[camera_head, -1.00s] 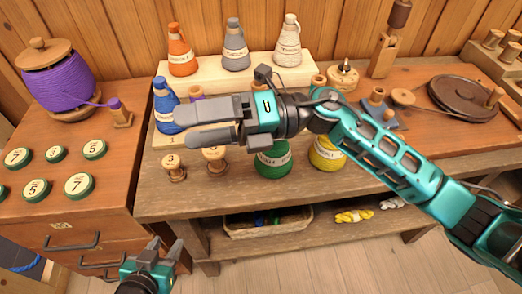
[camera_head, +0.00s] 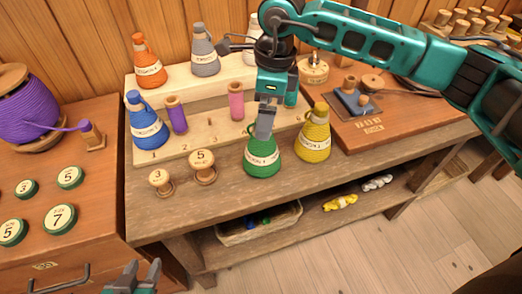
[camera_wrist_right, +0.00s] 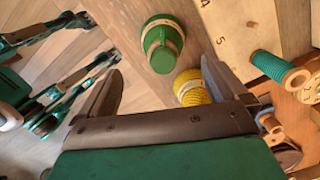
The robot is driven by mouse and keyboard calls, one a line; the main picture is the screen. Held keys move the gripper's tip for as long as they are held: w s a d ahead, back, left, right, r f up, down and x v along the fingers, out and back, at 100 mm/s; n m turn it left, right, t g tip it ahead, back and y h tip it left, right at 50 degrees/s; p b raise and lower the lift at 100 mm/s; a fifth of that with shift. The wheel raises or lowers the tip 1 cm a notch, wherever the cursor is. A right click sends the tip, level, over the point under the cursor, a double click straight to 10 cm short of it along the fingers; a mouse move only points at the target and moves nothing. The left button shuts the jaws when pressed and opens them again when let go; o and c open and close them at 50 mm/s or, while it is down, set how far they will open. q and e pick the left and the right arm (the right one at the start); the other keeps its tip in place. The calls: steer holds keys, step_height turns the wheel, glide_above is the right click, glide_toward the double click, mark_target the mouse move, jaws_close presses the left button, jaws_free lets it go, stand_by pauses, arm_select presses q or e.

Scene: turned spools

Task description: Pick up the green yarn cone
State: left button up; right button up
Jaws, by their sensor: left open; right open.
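The green yarn cone (camera_head: 262,160) stands upright near the front edge of the wooden bench, with a pale label band. My right gripper (camera_head: 264,132) points down over it in the head view and hides its top. In the right wrist view the green cone (camera_wrist_right: 162,48) shows from above, ahead of and between the spread fingers of the right gripper (camera_wrist_right: 160,68). No finger is closed on it. My left gripper (camera_head: 143,266) is open and empty at the bottom left, in front of the bench and low.
A yellow cone (camera_head: 314,135) stands close right of the green one. Two wooden spools (camera_head: 202,168) stand to its left. Behind are a stepped rack with a blue cone (camera_head: 146,122) and pegs. A basket (camera_head: 262,225) lies on the shelf below.

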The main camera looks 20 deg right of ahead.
mark_target(262, 147)
steer(key=f, duration=0.8)
steer(key=shift+w+a, duration=0.35)
steer(key=c, duration=1.8)
steer(key=shift+r, duration=0.1)
jaws_close()
steer(key=shift+r, duration=0.1)
